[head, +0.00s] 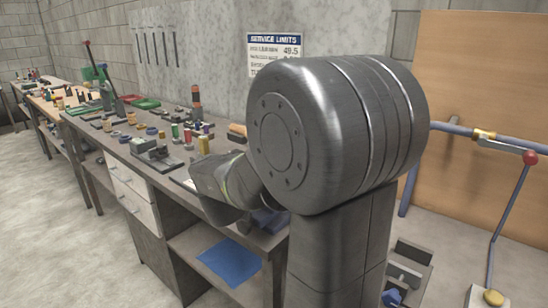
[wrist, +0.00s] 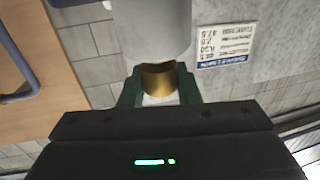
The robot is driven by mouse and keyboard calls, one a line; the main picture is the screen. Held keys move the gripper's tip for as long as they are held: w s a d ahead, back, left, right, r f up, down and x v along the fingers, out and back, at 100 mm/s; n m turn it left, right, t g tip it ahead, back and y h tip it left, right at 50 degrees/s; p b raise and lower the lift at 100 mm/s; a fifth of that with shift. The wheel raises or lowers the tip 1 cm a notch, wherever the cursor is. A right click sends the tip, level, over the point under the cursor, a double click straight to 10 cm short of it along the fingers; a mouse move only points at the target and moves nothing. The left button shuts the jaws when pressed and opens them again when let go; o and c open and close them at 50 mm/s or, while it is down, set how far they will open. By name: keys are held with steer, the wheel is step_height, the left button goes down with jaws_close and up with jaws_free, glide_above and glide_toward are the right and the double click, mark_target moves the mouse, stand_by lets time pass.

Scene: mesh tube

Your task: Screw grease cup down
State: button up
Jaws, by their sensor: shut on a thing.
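In the wrist view, my gripper (wrist: 159,72) has its two dark green fingers on either side of a brass-coloured curved piece, which looks like the grease cup (wrist: 158,82). The fingers are shut on it. A smooth pale grey rounded body (wrist: 155,28) lies right beyond the fingertips and covers the cup's far end. I cannot tell whether the cup touches it or is threaded into anything. In the head view my large grey arm joint fills the middle, and the gripper and cup cannot be made out.
A long workbench (head: 178,178) runs along the wall, crowded with small parts and tools. A small vise-like block (head: 157,156) sits near its front edge. A red-knobbed lever (head: 511,205) and blue pipe (head: 450,127) stand at the right. The floor at left is clear.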

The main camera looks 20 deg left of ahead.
steer(key=shift+f, duration=0.15)
steer(key=o, duration=1)
steer(key=shift+s, duration=0.4)
steer(key=s, duration=0.4)
steer(key=s+a, duration=0.1)
steer(key=s, duration=0.3)
steer(key=s+a, duration=0.1)
steer(key=s, duration=0.3)
steer(key=shift+s+p, duration=0.4)
steer(key=shift+w, duration=0.1)
steer(key=w, duration=0.4)
steer(key=w+d, duration=0.1)
steer(key=w, duration=0.4)
steer(key=w+d, duration=0.1)
steer(key=w, duration=0.3)
steer(key=shift+w+b, duration=0.25)
steer(key=shift+b, duration=0.1)
